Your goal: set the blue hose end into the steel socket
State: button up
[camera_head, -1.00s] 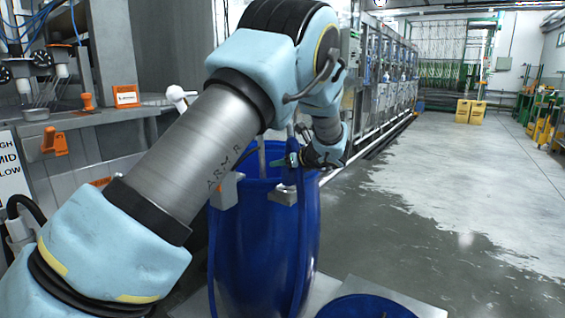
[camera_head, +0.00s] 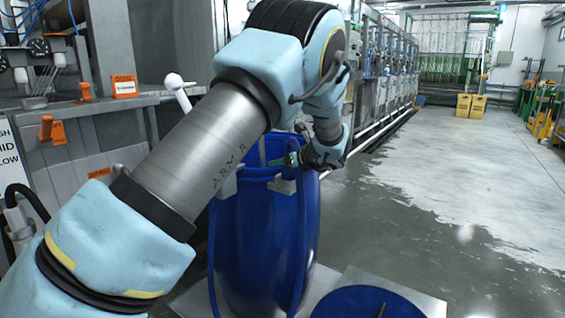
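A tall blue barrel (camera_head: 255,235) stands on a metal plate in front of me. Blue hose-like lengths hang down its outside, one at the right (camera_head: 300,235) and one at the left (camera_head: 212,265). Grey metal blocks sit on the rim, one at the right (camera_head: 284,186) and one at the left (camera_head: 227,186). I cannot tell for sure which part is the steel socket. My gripper (camera_head: 291,160) is over the barrel's right rim, close to the upper part of the right blue length. Its fingers are small and partly hidden, so its hold is unclear.
A blue round lid (camera_head: 370,303) lies at the front right of the plate. A metal bench with orange clips (camera_head: 58,133) and a white-knobbed lever (camera_head: 176,84) is at the left. Machines (camera_head: 385,70) line the back. The wet floor (camera_head: 460,200) at the right is clear.

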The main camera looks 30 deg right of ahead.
jog(key=o, duration=0.3)
